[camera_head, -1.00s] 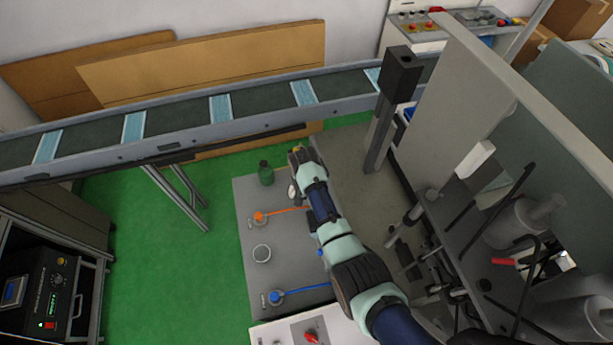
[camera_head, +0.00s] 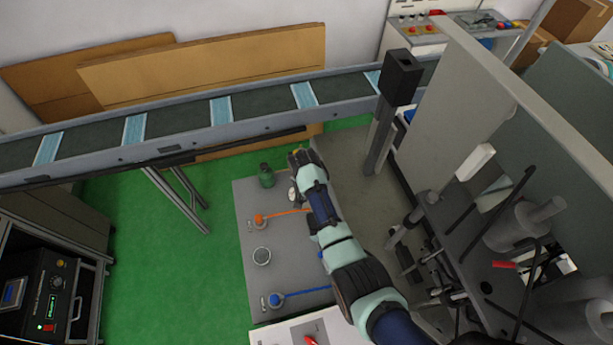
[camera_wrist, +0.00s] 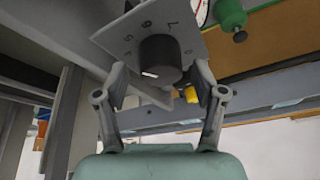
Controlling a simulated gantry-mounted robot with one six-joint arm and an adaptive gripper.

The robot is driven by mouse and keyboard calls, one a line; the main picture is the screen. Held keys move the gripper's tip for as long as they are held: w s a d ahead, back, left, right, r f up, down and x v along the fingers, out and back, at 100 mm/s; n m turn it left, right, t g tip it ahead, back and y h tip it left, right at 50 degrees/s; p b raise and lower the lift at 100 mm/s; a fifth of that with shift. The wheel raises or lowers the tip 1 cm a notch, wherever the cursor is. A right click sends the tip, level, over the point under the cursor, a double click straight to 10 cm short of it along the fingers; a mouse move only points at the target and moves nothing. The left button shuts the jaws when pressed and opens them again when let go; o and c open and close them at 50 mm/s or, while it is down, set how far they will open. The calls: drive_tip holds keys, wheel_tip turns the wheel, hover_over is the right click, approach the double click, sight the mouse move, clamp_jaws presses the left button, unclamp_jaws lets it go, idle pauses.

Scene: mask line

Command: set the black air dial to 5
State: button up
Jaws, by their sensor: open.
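The black air dial (camera_wrist: 160,58) shows in the wrist view as a round knob with a short white mark on its lower front. My gripper (camera_wrist: 160,74) is open, with one finger on each side of the dial. I cannot tell whether either finger touches it. In the head view my gripper (camera_head: 297,156) is at the far end of the grey panel, and the dial is hidden there.
A conveyor (camera_head: 180,117) runs behind. Machinery (camera_head: 520,225) stands close to the right of my arm.

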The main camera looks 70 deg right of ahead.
drive_tip(key=v, duration=1.1)
drive_tip(key=shift+r, duration=0.15)
drive_tip(key=w+a+r+n+t+p, duration=0.2)
drive_tip(key=w+a+r+n, duration=0.15)
drive_tip(key=a, duration=0.35)
drive_tip(key=w+a+r+n+t+p, duration=0.25)
drive_tip(key=a+r, duration=0.25)
drive_tip(key=a, duration=0.3)
drive_tip(key=w+a+r+n+t+p, duration=0.1)
drive_tip(key=w+a+r+n, duration=0.1)
drive_tip(key=w+a+r, duration=0.4)
drive_tip(key=s+a+r+n+t+y+p, duration=0.1)
drive_tip(key=s+a+r+n+t, duration=0.1)
drive_tip(key=a+r, duration=0.2)
drive_tip(key=s+a+r+n+t+y+p, duration=0.1)
drive_tip(key=s+a+r+n+y, duration=0.1)
drive_tip(key=a, duration=0.8)
drive_tip(key=s+a+r+n+t+y+p, duration=0.1)
drive_tip(key=s+a+r+n+t+p, duration=0.1)
drive_tip(key=a+r, duration=0.4)
drive_tip(key=shift+s+a+r+n+t, duration=0.35)
drive_tip(key=shift+s+a+n, duration=0.25)
drive_tip(key=shift+a+n, duration=0.2)
drive_tip(key=o, duration=0.6)
drive_tip(key=shift+d, duration=0.1)
